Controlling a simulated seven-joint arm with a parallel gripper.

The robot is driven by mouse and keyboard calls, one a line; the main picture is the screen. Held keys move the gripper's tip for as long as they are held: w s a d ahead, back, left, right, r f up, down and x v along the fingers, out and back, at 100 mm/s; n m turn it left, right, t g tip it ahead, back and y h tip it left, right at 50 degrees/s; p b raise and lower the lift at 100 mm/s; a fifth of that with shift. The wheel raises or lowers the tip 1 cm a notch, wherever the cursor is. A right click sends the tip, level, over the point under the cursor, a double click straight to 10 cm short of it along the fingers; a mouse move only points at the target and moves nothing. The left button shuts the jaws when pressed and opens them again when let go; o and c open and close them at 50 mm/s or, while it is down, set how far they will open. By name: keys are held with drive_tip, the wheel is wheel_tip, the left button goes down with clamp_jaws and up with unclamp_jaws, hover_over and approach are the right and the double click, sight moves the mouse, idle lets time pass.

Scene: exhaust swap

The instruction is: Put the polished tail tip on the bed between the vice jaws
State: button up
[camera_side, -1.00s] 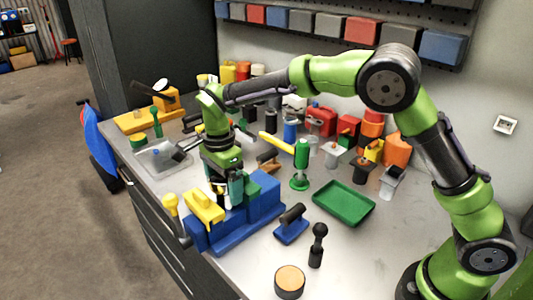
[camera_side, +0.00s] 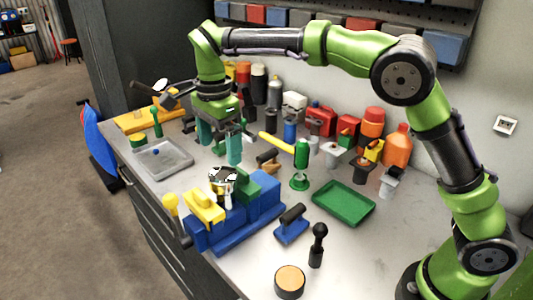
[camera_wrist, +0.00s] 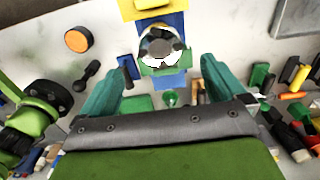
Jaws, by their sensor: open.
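The polished tail tip (camera_side: 222,183) stands between the yellow jaw (camera_side: 204,206) and the green jaw (camera_side: 247,188) of the blue vice (camera_side: 235,225). It looks shiny, with white and dark patches, and its lower part is hidden by the jaws. In the wrist view the tip (camera_wrist: 160,47) shows as a round shiny end between the jaws. My gripper (camera_side: 219,150) is open and empty, above and behind the tip and clear of it. Its teal fingers are wide apart in the wrist view (camera_wrist: 160,66).
A grey tray (camera_side: 163,160) lies left of the vice. Bottles and boxes crowd the wall side.

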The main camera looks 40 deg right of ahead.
drive_tip(key=s+d+r+n+t+y, duration=0.2)
drive_tip(key=s+d+r+n+t, duration=0.1)
drive_tip(key=s+d+r+n, duration=0.5)
drive_tip(key=s+d+f+n+t, duration=0.2)
drive_tip(key=s+d+f+n, duration=0.1)
drive_tip(key=s, duration=0.4)
drive_tip(key=s+d+f+n+t, duration=0.2)
drive_tip(key=s+d+f+n, duration=0.1)
drive_tip(key=s, duration=0.5)
drive_tip(key=shift+s+f, duration=0.2)
drive_tip(key=shift+f, duration=0.1)
